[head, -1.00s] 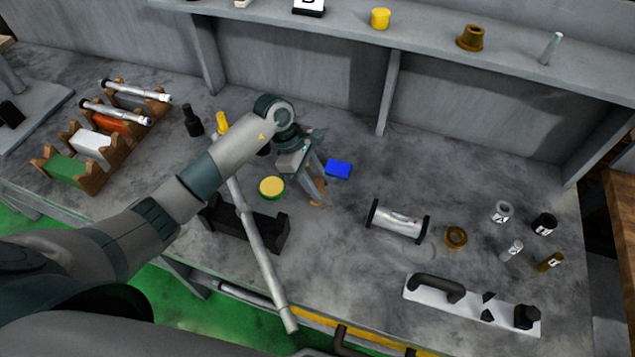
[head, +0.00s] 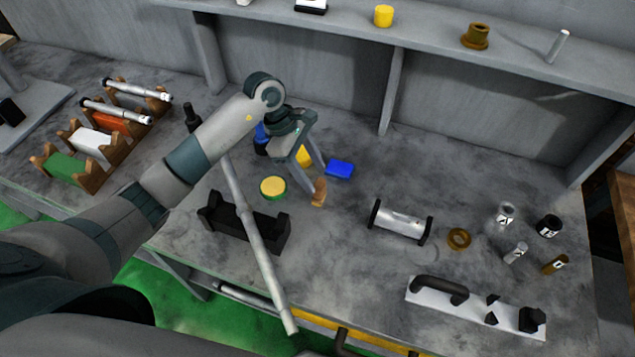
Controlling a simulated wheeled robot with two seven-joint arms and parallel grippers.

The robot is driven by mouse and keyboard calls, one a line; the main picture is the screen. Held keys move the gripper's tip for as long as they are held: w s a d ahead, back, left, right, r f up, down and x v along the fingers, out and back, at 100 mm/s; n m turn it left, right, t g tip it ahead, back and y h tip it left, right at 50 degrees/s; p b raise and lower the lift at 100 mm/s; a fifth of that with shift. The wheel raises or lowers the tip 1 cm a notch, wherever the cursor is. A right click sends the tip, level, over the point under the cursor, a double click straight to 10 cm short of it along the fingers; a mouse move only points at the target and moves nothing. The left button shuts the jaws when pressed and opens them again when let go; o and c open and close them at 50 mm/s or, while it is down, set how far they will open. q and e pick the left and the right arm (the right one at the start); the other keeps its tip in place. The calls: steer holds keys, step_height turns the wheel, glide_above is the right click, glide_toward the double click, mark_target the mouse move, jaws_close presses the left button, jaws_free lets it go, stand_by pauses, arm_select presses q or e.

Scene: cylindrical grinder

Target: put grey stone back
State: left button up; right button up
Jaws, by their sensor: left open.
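My left gripper (head: 317,178) is open above the middle of the bench, its two fingers apart and pointing down toward the front. A small tan-brown piece (head: 319,193) shows at the fingertips; I cannot tell whether they touch it. A yellow piece (head: 304,156) shows between the fingers. A blue block (head: 340,169) lies just right of the gripper, and a round yellow-topped green piece (head: 273,188) lies to its left. I cannot make out a grey stone for certain; the arm and gripper hide part of the bench. My right gripper is not in view.
A long grey rod (head: 258,240) crosses in front of a black cradle (head: 213,212) and past the bench edge. A wooden rack (head: 117,155) stands left. A silver cylinder with black ends (head: 400,221) and several small parts lie right. A shelf (head: 430,30) overhangs the back.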

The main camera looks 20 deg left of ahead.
arm_select(q)
steer(key=b+v, duration=0.2)
steer(key=v, duration=0.5)
steer(key=shift+r, duration=0.15)
steer(key=shift+a, duration=0.1)
steer(key=shift+s, duration=0.1)
stand_by(0.4)
